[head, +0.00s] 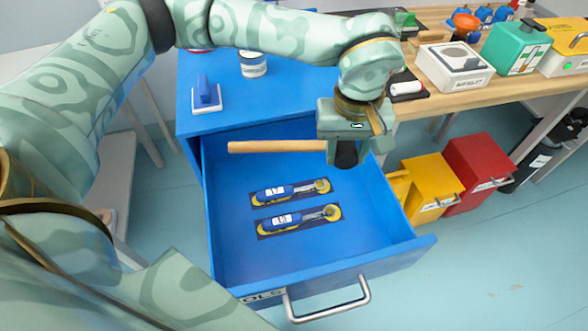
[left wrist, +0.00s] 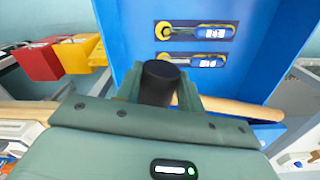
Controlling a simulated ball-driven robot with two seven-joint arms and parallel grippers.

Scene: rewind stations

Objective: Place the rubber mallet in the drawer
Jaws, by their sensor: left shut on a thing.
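The rubber mallet has a wooden handle (head: 277,146) and a dark head (head: 346,153). My left gripper (head: 345,138) is shut on the mallet and holds it over the open blue drawer (head: 240,256), the handle pointing left. In the left wrist view the black mallet head (left wrist: 160,82) shows at the jaws, with the handle (left wrist: 240,108) running right. The drawer holds two blue-and-yellow tools (head: 290,190) lying on dark patches of its floor. My right gripper is not in view.
The blue cabinet top (head: 225,118) bears a blue-handled stamp (head: 207,95) and a jar (head: 253,65). A wooden bench (head: 435,98) stands right of it, with yellow (head: 430,187) and red (head: 478,170) bins below. The drawer's back left floor is free.

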